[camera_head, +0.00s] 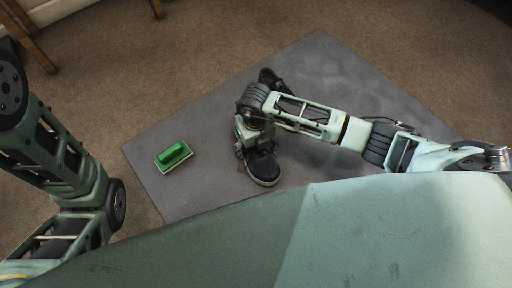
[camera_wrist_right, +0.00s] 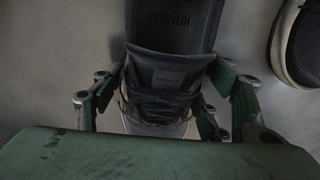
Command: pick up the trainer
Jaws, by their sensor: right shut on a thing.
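A dark trainer with a pale sole (camera_head: 263,168) is on the grey mat (camera_head: 330,75) in the head view. My right gripper (camera_head: 244,148) is over its upper end, partly hidden by my own wrist. In the right wrist view my gripper (camera_wrist_right: 163,105) is shut on this trainer (camera_wrist_right: 165,65), its fingers on both sides near the tongue and laces. The head view does not show whether the sole is clear of the mat. My left arm is at the left, but its gripper is out of view.
A second dark shoe (camera_wrist_right: 303,45) shows at the top right of the wrist view. A dark shoe-like thing (camera_head: 270,77) lies behind my right arm in the head view. Wooden legs (camera_head: 158,8) stand at the upper left.

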